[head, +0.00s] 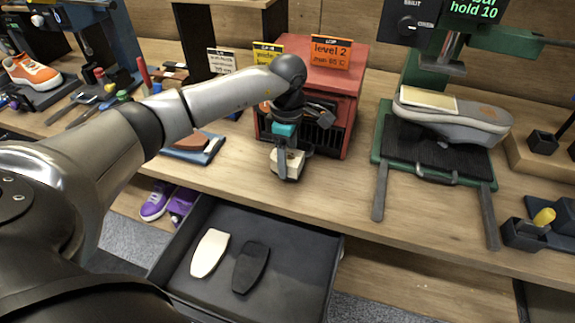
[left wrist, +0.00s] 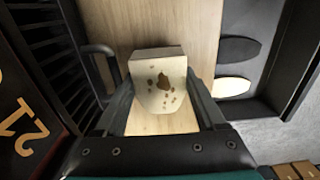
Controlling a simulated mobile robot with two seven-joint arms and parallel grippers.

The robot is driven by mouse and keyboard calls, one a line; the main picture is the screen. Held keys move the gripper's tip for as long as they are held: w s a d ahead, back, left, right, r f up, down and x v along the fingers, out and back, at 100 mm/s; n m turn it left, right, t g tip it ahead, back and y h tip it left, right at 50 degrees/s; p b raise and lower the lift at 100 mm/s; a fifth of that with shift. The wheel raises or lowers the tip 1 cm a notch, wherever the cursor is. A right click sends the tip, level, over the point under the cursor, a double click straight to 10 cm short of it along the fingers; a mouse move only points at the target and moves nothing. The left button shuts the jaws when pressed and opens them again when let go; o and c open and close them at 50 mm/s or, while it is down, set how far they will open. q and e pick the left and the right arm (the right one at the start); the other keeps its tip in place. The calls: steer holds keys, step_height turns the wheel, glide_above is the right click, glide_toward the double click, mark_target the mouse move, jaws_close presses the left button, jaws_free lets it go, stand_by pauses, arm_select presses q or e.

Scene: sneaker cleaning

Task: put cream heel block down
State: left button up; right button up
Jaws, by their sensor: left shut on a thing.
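The cream heel block (head: 285,166) is between the fingers of my left gripper (head: 289,160), in front of the red heater box. In the left wrist view the block (left wrist: 157,95) has a pale top with brown spots and a larger brown patch. My left gripper (left wrist: 160,112) is shut on its sides. The block is over the wooden bench near its front edge; I cannot tell whether it touches the bench. My right gripper is not in view.
An open dark drawer (head: 318,248) below the bench holds a cream flat piece (head: 210,253) and a black one (head: 251,267). The red box (head: 342,118) stands just behind. At right, a green press (head: 378,150) bears a grey shoe sole (head: 455,124). Bench between is clear.

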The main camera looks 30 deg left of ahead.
mark_target(288, 156)
arm_select(q)
steer(key=shift+f, duration=1.25)
steer(key=shift+f, duration=0.15)
steer(key=o, duration=1.4)
steer(key=shift+r, duration=0.45)
step_height(288, 156, up, 12)
steer(key=shift+f+p, duration=0.25)
steer(key=shift+p, duration=0.45)
